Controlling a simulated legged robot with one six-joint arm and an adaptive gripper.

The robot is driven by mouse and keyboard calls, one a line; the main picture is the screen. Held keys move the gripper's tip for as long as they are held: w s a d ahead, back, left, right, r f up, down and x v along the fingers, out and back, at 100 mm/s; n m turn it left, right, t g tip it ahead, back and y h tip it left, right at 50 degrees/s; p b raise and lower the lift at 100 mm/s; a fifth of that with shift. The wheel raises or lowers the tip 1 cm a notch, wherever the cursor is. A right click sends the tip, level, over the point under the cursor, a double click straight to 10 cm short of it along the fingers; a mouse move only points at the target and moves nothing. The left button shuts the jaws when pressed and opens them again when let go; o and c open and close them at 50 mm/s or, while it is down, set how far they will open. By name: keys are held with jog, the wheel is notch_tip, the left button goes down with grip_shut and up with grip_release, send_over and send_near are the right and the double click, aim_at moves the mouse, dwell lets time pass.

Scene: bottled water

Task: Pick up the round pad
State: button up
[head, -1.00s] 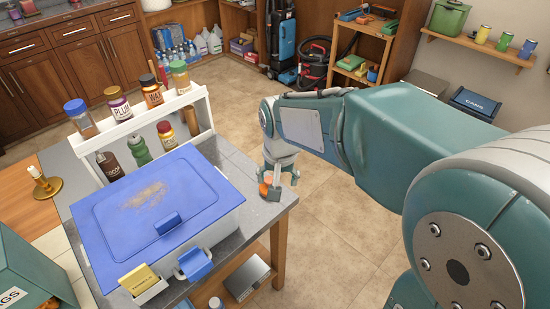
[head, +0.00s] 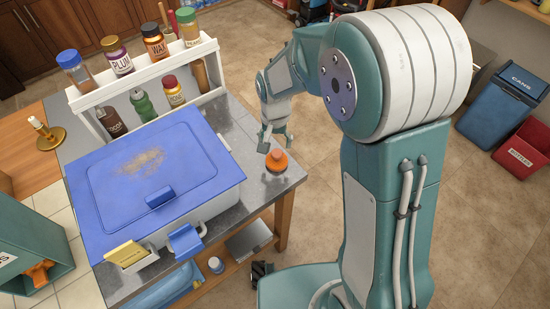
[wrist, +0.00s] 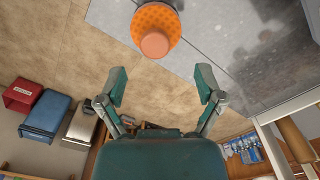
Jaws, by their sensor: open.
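The round pad is an orange disc with a paler knob on top. It lies on the grey table's right corner in the head view (head: 277,162), and it also shows at the top of the wrist view (wrist: 156,29). My gripper (head: 274,137) is just behind the pad in the head view, pointing down and apart from it. In the wrist view my gripper (wrist: 160,90) has its two fingers spread with nothing between them, and the pad lies beyond the fingertips.
A bin with a blue lid (head: 125,180) fills much of the grey table (head: 225,125), left of the pad. A white rack (head: 190,60) with several bottles stands behind the bin. Open floor (head: 500,220) lies right of the table.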

aim_at(277, 153)
jog(key=f, duration=0.4)
jog(key=shift+s+d+f, duration=0.15)
jog(key=shift+d+f, duration=0.05)
jog(key=shift+d, duration=0.2)
jog(key=shift+a+f, duration=0.1)
jog(key=shift+f, duration=0.35)
jog(key=shift+a, duration=0.2)
jog(key=shift+d, duration=0.1)
grip_shut()
